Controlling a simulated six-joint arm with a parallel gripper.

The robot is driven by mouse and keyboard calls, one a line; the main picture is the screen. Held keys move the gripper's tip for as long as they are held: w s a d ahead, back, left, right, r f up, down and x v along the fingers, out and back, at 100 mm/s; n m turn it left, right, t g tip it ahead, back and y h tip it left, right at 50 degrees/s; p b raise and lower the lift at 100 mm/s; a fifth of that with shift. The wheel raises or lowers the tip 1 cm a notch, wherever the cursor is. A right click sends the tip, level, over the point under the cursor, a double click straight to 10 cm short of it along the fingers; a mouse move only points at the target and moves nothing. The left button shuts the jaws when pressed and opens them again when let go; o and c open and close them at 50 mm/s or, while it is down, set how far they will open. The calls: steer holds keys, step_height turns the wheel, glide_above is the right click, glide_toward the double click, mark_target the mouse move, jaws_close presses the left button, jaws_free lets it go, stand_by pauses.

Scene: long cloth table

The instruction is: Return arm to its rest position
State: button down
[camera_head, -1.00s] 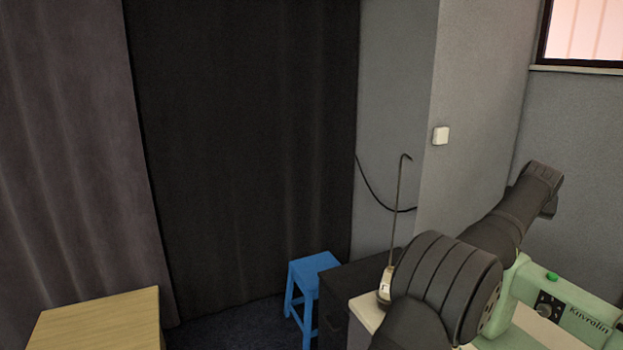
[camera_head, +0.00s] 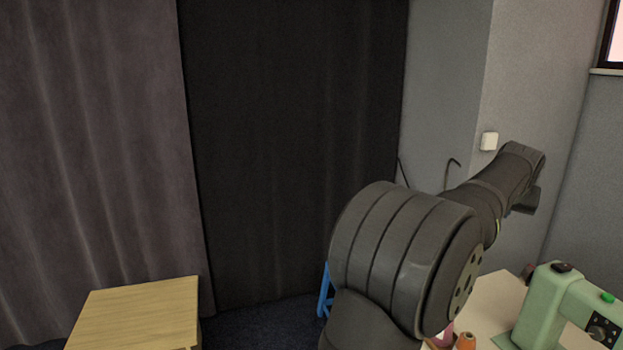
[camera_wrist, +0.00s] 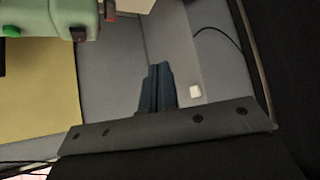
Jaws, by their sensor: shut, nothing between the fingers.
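My dark arm rises from the lower middle of the head view and reaches up and right past a thick joint. Its far end is small there, and the fingers cannot be made out. In the wrist view my gripper (camera_wrist: 158,84) has its two dark fingers together with nothing between them. They point toward bare grey wall, apart from any object. The wrist view appears turned upside down.
A green sewing machine (camera_head: 546,307) stands on a pale table (camera_head: 490,303) beside my arm, with thread spools (camera_head: 465,341) near. A wooden top (camera_head: 140,308) is at lower left. A blue stool (camera_head: 325,292) is mostly hidden behind my arm. A light switch (camera_head: 489,141) is on the wall.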

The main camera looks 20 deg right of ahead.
steer(key=w+a, duration=0.1)
steer(key=a, duration=0.5)
steer(key=shift+r, duration=0.2)
steer(key=shift+w, duration=0.1)
